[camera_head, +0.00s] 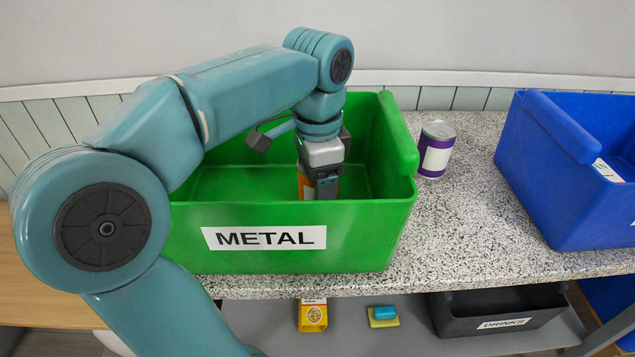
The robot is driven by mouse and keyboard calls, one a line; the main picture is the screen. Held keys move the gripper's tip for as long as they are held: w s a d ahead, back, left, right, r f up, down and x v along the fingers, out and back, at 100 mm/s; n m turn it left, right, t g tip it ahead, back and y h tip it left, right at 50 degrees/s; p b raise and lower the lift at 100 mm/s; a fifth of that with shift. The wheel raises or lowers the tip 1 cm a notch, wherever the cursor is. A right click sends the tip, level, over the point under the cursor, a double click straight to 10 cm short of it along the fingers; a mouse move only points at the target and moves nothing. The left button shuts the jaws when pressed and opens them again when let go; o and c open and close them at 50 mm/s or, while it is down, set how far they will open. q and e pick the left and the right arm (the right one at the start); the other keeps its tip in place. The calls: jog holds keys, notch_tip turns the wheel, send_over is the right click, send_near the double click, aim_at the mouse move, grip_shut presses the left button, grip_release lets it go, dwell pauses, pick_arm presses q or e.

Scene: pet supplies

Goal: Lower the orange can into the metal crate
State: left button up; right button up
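The metal crate (187,235) is a green bin with a white "METAL" label on its front, standing on the speckled counter. My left arm comes in from the left and reaches over it. My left gripper (322,185) points down inside the crate, close to the right part. The orange can (305,186) shows as a narrow orange strip at the gripper's fingers. Its lower part is hidden behind the crate's front wall, so I cannot tell whether it touches the crate floor. The gripper appears shut on the can. My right gripper is not in view.
A purple can (436,150) with a white label stands right of the green crate. A blue bin (560,190) stands further right. A yellow box (313,315), a small blue-and-yellow item (383,316) and a dark "DRINKS" tray (460,318) are on the lower shelf.

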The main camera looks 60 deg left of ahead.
pick_arm(q)
jog(key=shift+f, duration=0.15)
jog(key=o, duration=1.1)
notch_tip(320, 180, up, 16)
jog(key=p, duration=0.6)
jog(key=shift+r, duration=0.2)
jog(key=shift+d, duration=0.1)
